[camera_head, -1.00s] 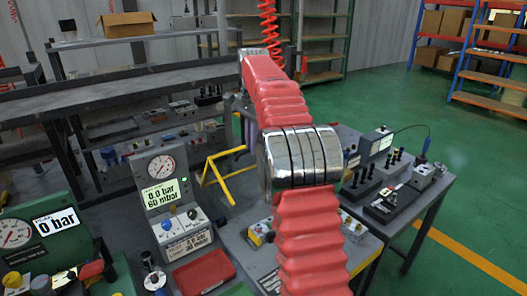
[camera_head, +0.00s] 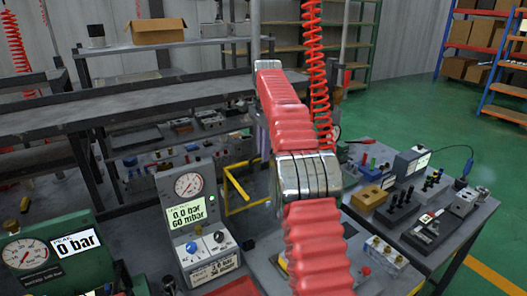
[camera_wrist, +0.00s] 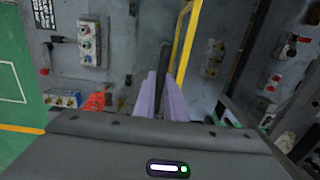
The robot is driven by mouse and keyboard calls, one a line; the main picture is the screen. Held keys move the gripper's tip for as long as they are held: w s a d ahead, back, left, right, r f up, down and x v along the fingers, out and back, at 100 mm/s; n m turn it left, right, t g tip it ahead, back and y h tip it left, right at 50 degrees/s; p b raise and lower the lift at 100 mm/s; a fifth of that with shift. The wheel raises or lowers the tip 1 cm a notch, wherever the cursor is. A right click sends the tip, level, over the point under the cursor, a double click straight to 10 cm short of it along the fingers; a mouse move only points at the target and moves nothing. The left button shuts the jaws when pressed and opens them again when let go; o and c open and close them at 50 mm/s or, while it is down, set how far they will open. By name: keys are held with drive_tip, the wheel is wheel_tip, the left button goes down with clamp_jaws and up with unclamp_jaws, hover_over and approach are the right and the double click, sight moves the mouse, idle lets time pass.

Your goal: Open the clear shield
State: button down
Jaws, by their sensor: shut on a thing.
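In the wrist view, the pale purple fingers of my gripper (camera_wrist: 160,97) are closed on a dark bar (camera_wrist: 163,57). A yellow frame (camera_wrist: 183,42) runs just right of that bar. It also shows in the head view as a bent yellow frame (camera_head: 236,184) left of my arm, above the grey bench. I take the bar and frame as parts of the shield. The clear panel itself cannot be made out. My red-sleeved arm hides most of the gripper in the head view.
A gauge unit with a lit display (camera_head: 187,214) stands left of the frame. A green gauge box (camera_head: 45,255) is at the lower left. Several valve blocks and a yellow block (camera_head: 368,197) sit on the right bench. Open green floor (camera_head: 400,112) lies beyond.

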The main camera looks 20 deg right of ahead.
drive_tip(key=shift+d+f, duration=0.1)
drive_tip(key=shift+d, duration=0.15)
drive_tip(key=c, duration=2.1)
unclamp_jaws()
drive_tip(key=shift+o, duration=1.4)
drive_tip(key=shift+a, duration=0.15)
drive_tip(key=shift+r, duration=0.2)
